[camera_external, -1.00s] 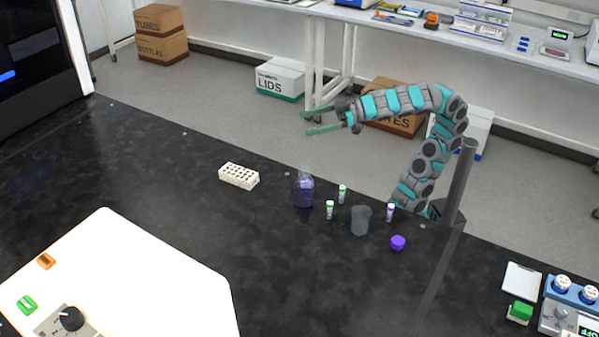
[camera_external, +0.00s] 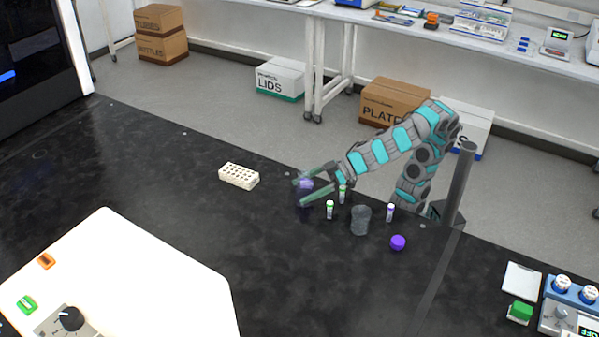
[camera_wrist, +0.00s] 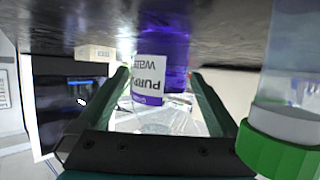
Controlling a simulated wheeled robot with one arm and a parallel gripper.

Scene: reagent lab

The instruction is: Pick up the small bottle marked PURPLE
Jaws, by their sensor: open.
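The small bottle marked PURPLE (camera_wrist: 150,82) holds purple liquid and stands on the black bench. Its label shows "PUR" and part of "Water", upside down, in the wrist view. In the external view the bottle (camera_external: 306,185) is partly covered by my fingers. My gripper (camera_external: 300,193) is open and low over the bench, pointing left at the bottle. In the wrist view the bottle lies centred between the fingertips of my gripper (camera_wrist: 160,78), with a gap on each side. I cannot tell how far the fingers reach past it.
A green-capped vial (camera_wrist: 285,110) is close by my right finger in the wrist view. Two green-capped vials (camera_external: 329,210) (camera_external: 342,194), a grey beaker (camera_external: 361,221), a purple-capped vial (camera_external: 390,212) and a purple cap (camera_external: 397,243) stand nearby. A white rack (camera_external: 239,176) is left, with clear bench between.

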